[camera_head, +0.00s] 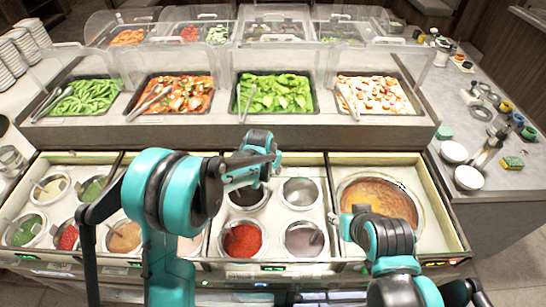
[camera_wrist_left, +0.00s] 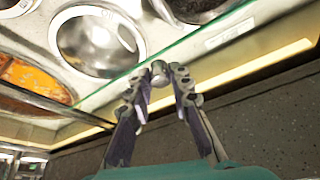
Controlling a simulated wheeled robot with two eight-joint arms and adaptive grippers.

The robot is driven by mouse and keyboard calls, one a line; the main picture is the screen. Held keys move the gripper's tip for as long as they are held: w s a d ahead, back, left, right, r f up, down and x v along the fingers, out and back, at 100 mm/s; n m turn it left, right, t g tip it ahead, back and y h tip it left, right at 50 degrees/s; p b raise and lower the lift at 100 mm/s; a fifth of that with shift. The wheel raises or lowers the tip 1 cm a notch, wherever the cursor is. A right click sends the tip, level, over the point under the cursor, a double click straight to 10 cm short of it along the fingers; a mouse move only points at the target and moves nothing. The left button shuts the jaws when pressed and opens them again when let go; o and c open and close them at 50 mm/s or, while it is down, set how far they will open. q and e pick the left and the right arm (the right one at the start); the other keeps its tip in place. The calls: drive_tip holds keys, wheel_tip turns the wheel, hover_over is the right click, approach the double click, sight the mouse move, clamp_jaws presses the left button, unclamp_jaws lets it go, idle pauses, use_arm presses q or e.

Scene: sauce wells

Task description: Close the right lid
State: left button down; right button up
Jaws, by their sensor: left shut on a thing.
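The left wrist view shows a clear glass panel with a green edge (camera_wrist_left: 188,45), which looks like a lid. A small round metal knob (camera_wrist_left: 159,72) is at this edge. My left gripper (camera_wrist_left: 157,90) is shut on the knob, one finger on each side. The glass hardly shows there, so I cannot tell how far the lid is open. My right arm (camera_head: 385,240) is over the counter's right front; its fingertips are not visible.
The sauce counter (camera_head: 450,225) holds several round wells, with a large orange-brown sauce well (camera_head: 395,199) at the right. Behind it are food trays (camera_head: 275,93) under clear covers. White bowls (camera_head: 468,177) stand on the right side counter.

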use_arm(q)
drive_tip(key=s, duration=2.5)
drive_tip(key=shift+s+b, duration=0.15)
drive_tip(key=shift+b, duration=0.15)
drive_tip(key=c, duration=1.3)
unclamp_jaws()
drive_tip(key=shift+c, duration=0.2)
drive_tip(key=shift+r, duration=0.1)
drive_tip(key=v, duration=1.2)
